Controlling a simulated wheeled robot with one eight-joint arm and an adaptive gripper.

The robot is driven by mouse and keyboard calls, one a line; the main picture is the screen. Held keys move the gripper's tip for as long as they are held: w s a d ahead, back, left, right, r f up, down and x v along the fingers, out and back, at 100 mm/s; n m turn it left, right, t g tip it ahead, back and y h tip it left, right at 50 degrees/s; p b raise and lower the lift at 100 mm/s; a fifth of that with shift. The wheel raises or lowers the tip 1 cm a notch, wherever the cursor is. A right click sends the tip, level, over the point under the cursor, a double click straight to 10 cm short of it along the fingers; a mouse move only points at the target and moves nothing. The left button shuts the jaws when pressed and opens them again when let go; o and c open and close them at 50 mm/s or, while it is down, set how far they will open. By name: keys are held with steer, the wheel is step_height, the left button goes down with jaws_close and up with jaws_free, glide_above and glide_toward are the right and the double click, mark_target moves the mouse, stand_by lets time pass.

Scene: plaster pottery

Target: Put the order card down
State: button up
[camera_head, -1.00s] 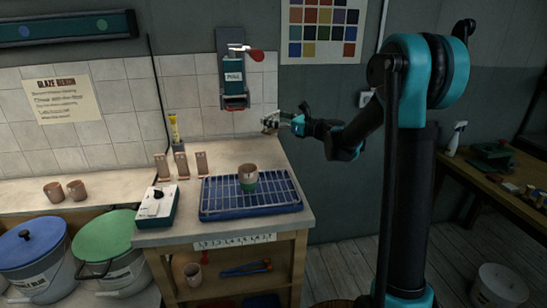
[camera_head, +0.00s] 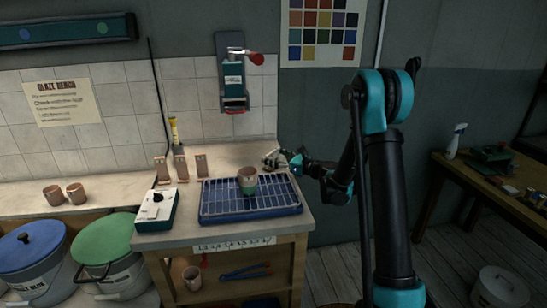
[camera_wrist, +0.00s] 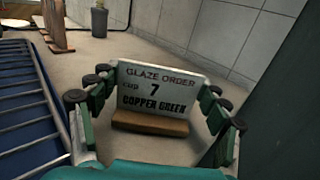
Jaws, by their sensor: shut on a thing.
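The order card (camera_wrist: 158,88) is a pale plate lettered "GLAZE ORDER CUP 7 COPPER GREEN" on a wooden foot. It stands between the fingers in the wrist view, with its text facing the camera. In the head view the card is too small to read.
A cup (camera_head: 247,180) stands on the rack tray. A wall-mounted device (camera_head: 234,80) hangs above the bench. The tray edge is close left of the gripper.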

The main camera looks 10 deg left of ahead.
steer(key=shift+f, duration=0.15)
steer(key=o, duration=1.1)
steer(key=shift+o, duration=0.2)
steer(key=shift+r, duration=0.2)
steer(key=v, duration=1.2)
